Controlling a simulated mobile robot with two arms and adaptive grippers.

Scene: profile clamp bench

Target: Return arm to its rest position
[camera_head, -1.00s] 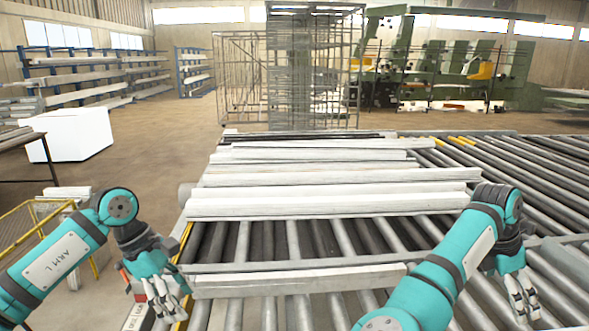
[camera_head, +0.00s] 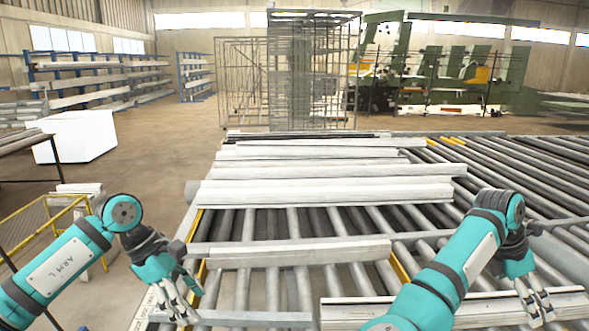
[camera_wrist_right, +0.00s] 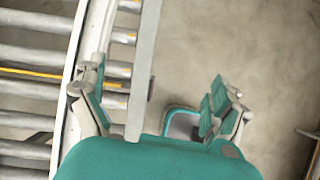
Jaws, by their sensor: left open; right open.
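My left arm comes in from the left, and its gripper (camera_head: 180,304) hangs open and empty over the left front edge of the roller table (camera_head: 205,265). My right arm comes in from the bottom. Its gripper (camera_head: 535,304) is open, fingers pointing down, in front of or above a light profile (camera_head: 465,309) at the front. I cannot tell whether it touches that profile. In the right wrist view the open fingers (camera_wrist_right: 160,108) are spread wide, with a grey bar (camera_wrist_right: 143,75) visible between them and bare floor to the right.
Several long pale profiles (camera_head: 320,192) lie across the rollers at the back. A shorter profile (camera_head: 300,253) lies nearer. Bare rollers (camera_head: 540,190) fill the right. A yellow-railed cart (camera_head: 40,222) stands at the left, and a white box (camera_head: 75,136) behind it.

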